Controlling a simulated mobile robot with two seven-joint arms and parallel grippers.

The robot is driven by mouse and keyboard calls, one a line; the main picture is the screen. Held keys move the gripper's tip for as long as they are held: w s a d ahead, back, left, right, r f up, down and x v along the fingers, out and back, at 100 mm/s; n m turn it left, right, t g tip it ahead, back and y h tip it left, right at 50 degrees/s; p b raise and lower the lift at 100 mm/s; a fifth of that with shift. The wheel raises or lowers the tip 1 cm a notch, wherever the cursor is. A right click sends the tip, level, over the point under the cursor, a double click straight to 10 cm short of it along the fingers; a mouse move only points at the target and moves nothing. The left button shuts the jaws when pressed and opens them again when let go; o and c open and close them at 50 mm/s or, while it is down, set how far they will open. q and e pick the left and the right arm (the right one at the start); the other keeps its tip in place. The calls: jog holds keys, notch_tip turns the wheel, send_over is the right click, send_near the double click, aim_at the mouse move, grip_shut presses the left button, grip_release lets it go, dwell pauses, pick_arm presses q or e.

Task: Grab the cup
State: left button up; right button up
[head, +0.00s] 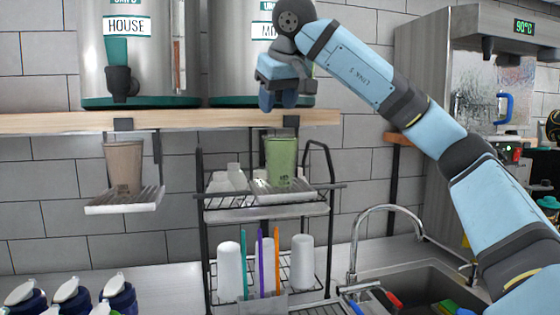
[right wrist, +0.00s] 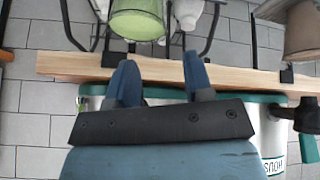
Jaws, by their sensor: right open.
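A brown cup (head: 124,166) stands on another tray (head: 120,206) at the left, and shows at the right edge of the right wrist view (right wrist: 303,28). My right gripper (head: 280,100) is open and empty above the green cup, in front of the dispenser and shelf edge. The right wrist view shows its two fingers apart (right wrist: 160,75). My left gripper is out of view.
A wooden shelf (head: 180,120) holds two metal dispensers (head: 128,60). The wire rack (head: 207,250) below holds white cups (head: 302,262) and coloured straws. A sink with a tap (head: 352,245) lies at right. Blue-and-white lidded bottles (head: 72,295) stand at lower left.

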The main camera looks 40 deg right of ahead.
aim_at(267, 155)
jog(key=p+x, duration=0.1)
jog(key=x, duration=1.1)
jog(key=shift+d+r, duration=0.1)
jog(key=shift+r, duration=0.1)
grip_shut()
